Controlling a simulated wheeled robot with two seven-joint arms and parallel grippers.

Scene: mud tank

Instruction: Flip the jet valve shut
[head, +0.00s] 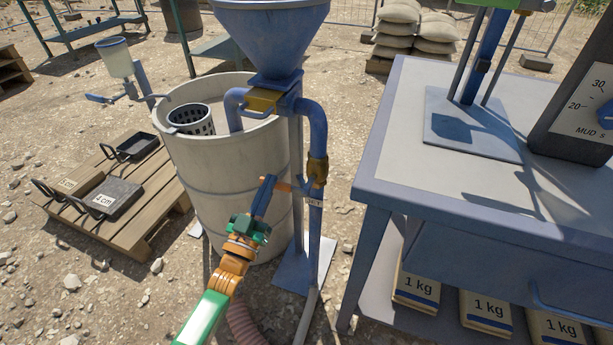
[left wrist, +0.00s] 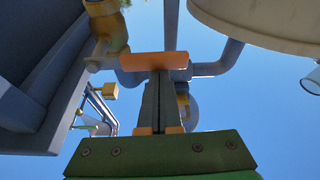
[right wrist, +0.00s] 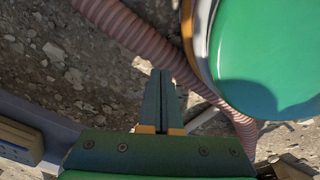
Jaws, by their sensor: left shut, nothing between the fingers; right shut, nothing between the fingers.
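The jet valve (head: 317,170) is a brass body on the blue vertical pipe under the hopper, above a small "JET" label. Its orange lever (head: 283,186) sticks out sideways to the left of the pipe. In the left wrist view the lever's orange bar (left wrist: 153,61) lies across the fingertips, with the brass valve body (left wrist: 104,30) at upper left. My left gripper (head: 268,180) is shut and empty, its tips at the lever; I cannot tell whether they touch. My right gripper (right wrist: 161,73) is shut and empty, over stony ground in the right wrist view.
A blue hopper (head: 270,35) stands above a pale barrel (head: 230,185) behind the lever. A blue-grey table (head: 400,150) is close on the right, with 1 kg bags (head: 415,289) below. A ribbed hose (right wrist: 130,32) lies on the ground. A pallet (head: 130,225) is at left.

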